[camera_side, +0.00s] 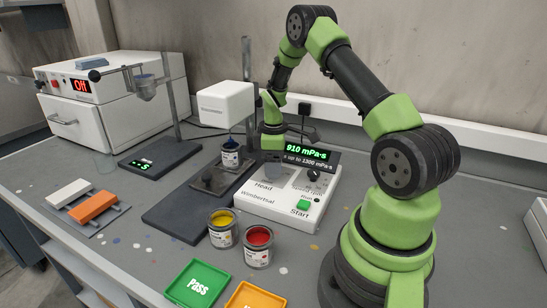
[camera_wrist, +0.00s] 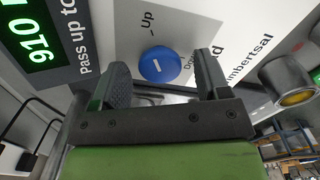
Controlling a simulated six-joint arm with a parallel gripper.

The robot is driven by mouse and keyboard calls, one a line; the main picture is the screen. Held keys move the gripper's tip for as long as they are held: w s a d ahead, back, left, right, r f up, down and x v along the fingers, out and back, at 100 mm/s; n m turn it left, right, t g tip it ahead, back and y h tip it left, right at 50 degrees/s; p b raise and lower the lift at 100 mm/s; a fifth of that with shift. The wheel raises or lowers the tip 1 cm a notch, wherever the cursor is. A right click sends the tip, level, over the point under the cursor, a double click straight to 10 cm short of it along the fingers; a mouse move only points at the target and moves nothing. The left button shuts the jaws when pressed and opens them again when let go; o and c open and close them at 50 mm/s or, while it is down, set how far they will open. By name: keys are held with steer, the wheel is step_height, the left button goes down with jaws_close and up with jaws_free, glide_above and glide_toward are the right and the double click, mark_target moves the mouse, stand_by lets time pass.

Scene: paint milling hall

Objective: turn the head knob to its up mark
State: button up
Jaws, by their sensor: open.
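The head knob (camera_wrist: 159,64) is a round blue knob with a short white line, seen on the white console in the wrist view. The "Up" label (camera_wrist: 147,22) is above it and the "Down" label (camera_wrist: 190,68) to its right, partly covered by a finger. I cannot tell for sure which mark the line points to. My gripper (camera_wrist: 163,60) is open, with the knob showing between its fingers; contact cannot be told. In the side view my gripper (camera_side: 272,154) is low over the console (camera_side: 262,208), by the word "Head", and hides the knob.
The console display (camera_side: 306,152) reads 910 mPa·s. A green Start button (camera_side: 303,205) and a black knob (camera_side: 313,174) are at its right. Yellow (camera_side: 222,235) and red (camera_side: 258,252) paint cans stand in front. A white viscometer head (camera_side: 226,103) hangs behind, above a blue can (camera_side: 231,157).

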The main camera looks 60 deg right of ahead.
step_height(320, 180, up, 10)
stand_by(0.4)
steer(key=a+r+m+t, duration=0.2)
steer(key=a+r, duration=0.6)
steer(key=r, duration=0.1)
steer(key=s+a+r+m+t+y, duration=0.1)
steer(key=s+a+r+m+t, duration=0.1)
steer(key=s+a, duration=0.5)
steer(key=s+a+r+m+t+y, duration=0.1)
steer(key=s+a+r+m+t, duration=0.2)
steer(key=s+a, duration=0.4)
steer(key=shift+a+r+m, duration=0.8)
steer(key=shift+a+r, duration=0.1)
steer(key=shift+s, duration=0.1)
